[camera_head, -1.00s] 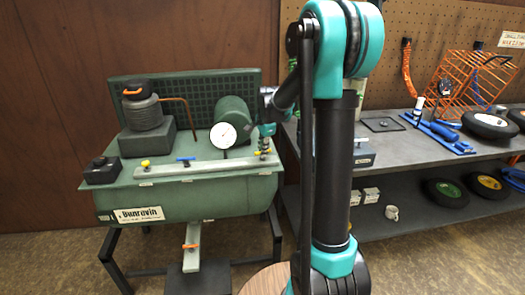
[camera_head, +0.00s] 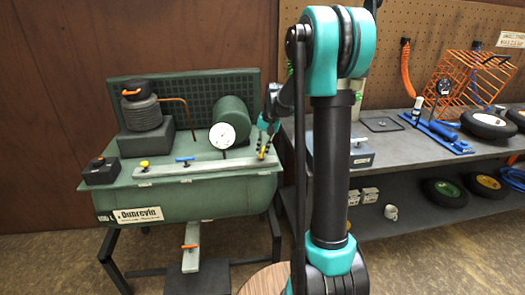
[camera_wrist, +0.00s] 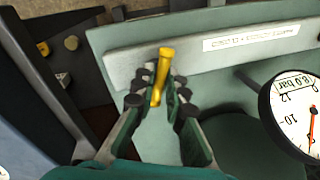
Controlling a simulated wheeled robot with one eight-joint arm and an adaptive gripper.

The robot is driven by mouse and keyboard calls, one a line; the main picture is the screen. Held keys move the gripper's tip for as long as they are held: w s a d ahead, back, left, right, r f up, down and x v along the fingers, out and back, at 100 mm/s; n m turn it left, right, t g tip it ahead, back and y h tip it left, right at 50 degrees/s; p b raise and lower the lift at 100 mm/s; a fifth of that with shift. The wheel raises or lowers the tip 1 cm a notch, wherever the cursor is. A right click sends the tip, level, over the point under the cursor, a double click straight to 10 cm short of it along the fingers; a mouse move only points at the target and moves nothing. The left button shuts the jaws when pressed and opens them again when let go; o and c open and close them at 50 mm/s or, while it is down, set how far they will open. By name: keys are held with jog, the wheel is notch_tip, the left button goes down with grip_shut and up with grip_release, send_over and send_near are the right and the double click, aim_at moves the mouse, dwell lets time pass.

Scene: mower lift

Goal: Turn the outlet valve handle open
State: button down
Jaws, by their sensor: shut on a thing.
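A yellow lever handle (camera_wrist: 166,56) stands at the right end of the pale valve bar on the green compressor tank. My gripper (camera_wrist: 160,90) is shut on this handle. The black-padded fingers lie on both sides of it, and its top end sticks out past them. In the head view my gripper (camera_head: 264,148) reaches down to the bar's right end, with a bit of yellow between its fingers. The valve body below the handle is hidden. The bar's label (camera_wrist: 250,38) is upside down in the wrist view and too small to read for certain.
A round pressure gauge (camera_head: 222,136) stands close to my gripper. A blue handle (camera_head: 185,159) and another yellow handle (camera_head: 144,164) are farther left on the bar. An orange handle (camera_head: 190,246) is below the tank. A grey workbench (camera_head: 400,150) is to the right.

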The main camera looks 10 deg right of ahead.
jog(key=shift+n+g, duration=0.4)
jog(key=shift+n, duration=1.6)
jog(key=c, duration=1.6)
grip_release()
jog(key=shift+o, duration=0.2)
notch_tip(320, 180, up, 12)
jog(key=d, duration=0.2)
jog(key=shift+d+f, duration=0.15)
jog(key=shift+d, duration=0.1)
jog(key=s+f+t, duration=0.1)
jog(key=s+f, duration=0.5)
jog(key=s, duration=0.4)
jog(key=s+f+t+h, duration=0.1)
jog(key=s+f, duration=0.5)
jog(key=s, duration=0.4)
jog(key=s+d+f+t+h, duration=0.1)
jog(key=s+f+t, duration=0.1)
jog(key=s+f, duration=0.4)
jog(key=s, duration=0.4)
jog(key=shift+s+f, duration=0.2)
jog(key=shift+f, duration=0.15)
